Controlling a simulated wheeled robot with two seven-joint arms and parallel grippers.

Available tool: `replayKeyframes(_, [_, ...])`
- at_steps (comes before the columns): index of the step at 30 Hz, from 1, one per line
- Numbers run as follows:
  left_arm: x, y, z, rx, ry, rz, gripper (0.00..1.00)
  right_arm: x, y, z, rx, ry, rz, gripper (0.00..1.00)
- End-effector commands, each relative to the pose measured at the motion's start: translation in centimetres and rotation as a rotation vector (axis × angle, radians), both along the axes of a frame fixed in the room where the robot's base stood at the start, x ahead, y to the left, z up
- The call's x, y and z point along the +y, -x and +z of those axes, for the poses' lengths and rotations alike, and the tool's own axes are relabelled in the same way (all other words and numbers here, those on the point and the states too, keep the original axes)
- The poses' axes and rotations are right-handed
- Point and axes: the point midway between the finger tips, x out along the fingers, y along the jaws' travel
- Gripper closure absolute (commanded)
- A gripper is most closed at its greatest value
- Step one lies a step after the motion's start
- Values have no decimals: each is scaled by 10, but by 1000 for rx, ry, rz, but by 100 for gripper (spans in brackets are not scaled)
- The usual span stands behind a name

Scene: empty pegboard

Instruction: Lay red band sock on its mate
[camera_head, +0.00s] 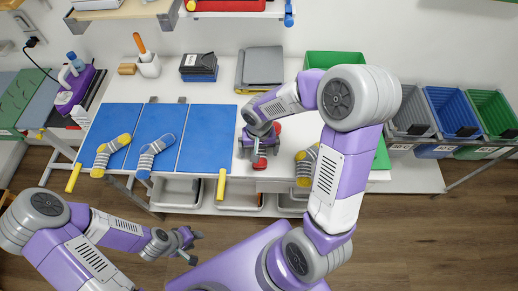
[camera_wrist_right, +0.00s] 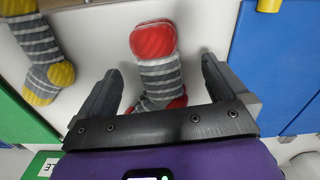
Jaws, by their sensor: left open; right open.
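A grey striped sock with red ends (camera_wrist_right: 158,72) lies on the white table, between the fingers of my right gripper (camera_wrist_right: 161,66) in the right wrist view. In the head view its red end (camera_head: 260,163) shows at the table's front edge, and the arm hides much of it. My right gripper (camera_head: 258,150) is open above it; contact cannot be told. My left gripper (camera_head: 188,243) is open and empty, in front of the table, away from the socks.
A yellow-ended sock (camera_head: 106,152) lies on the left blue board and a blue-ended one (camera_head: 153,152) on the middle board. The right blue board (camera_head: 208,135) is bare. Another yellow-ended sock (camera_head: 305,165) lies right of my right gripper. Bins (camera_head: 455,110) stand at far right.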

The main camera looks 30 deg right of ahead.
Motion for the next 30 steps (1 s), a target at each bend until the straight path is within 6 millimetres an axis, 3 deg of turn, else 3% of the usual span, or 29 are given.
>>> replayKeyframes(5, [0,0,2,0,0,0,57,0,-1,10,-3,1,0,0])
replayKeyframes(12, [0,0,10,0,0,0,57,0,-1,52,-5,0,0,0])
replayKeyframes(18, [0,0,13,0,0,0,57,0,0,73,-2,0,-1,0])
replayKeyframes(30, [0,0,13,0,0,0,57,0,0,76,0,0,0,0])
